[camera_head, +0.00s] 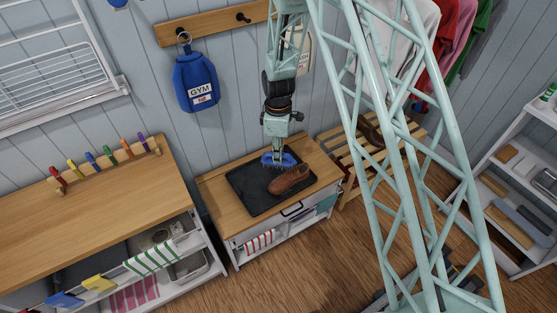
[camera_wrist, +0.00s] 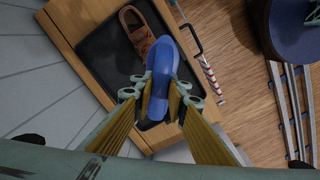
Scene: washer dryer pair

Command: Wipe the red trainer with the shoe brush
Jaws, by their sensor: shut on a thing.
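My gripper (camera_head: 278,151) is shut on a blue shoe brush (camera_head: 272,161), bristles down. In the wrist view the brush (camera_wrist: 161,75) sticks out beyond my gripper (camera_wrist: 161,103). The brush is over the black tray (camera_head: 246,196), just behind a brown shoe (camera_head: 290,180) lying on the tray. In the wrist view the shoe (camera_wrist: 139,35) is beside the brush, which overlaps its edge; I cannot tell whether they touch. No clearly red trainer shows on the tray. Dark reddish-brown footwear (camera_head: 373,134) is on the slatted rack, partly hidden by my arm.
The tray lies on a wooden-topped cabinet (camera_head: 216,203). A long wooden counter (camera_head: 90,225) stands left, with coloured pegs at its back. A blue gym bag (camera_head: 196,82) hangs on the wall behind. A slatted rack (camera_head: 345,142) is to the right. The tray's front left is bare.

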